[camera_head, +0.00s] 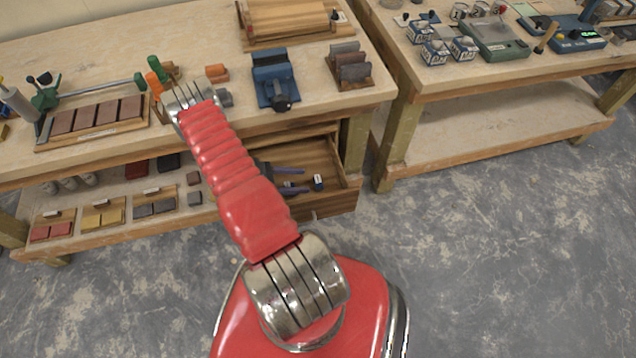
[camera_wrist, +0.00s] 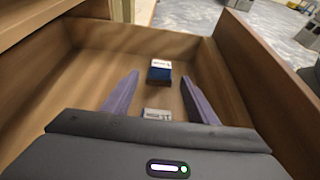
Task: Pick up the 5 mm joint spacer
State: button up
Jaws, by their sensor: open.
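My gripper (camera_wrist: 160,76) is open inside a pulled-out wooden drawer, its two purple fingers apart; it also shows in the head view (camera_head: 304,180). A small dark blue block with a white top (camera_wrist: 160,66) lies on the drawer floor just ahead of the fingertips, roughly centred between them. It also shows in the head view (camera_head: 318,182). A second small block with a light grey labelled top (camera_wrist: 157,114) lies nearer, between the fingers, its near part hidden by my gripper body. The labels are too blurred to read, so I cannot tell which is the 5 mm spacer.
The drawer (camera_head: 332,156) has walls close on both sides of my gripper. The workbench top (camera_head: 120,62) is above it, with a blue vise (camera_head: 272,78) and tools. A lower shelf holds sample tiles (camera_head: 103,216). Bare floor lies in front.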

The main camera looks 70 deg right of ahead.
aim_at(315, 180)
jog(key=shift+x, duration=2.65)
jog(key=shift+a+r, duration=0.1)
jog(key=shift+c, duration=0.7)
jog(key=c, duration=0.8)
jog(key=shift+c, duration=0.2)
notch_tip(315, 180, up, 10)
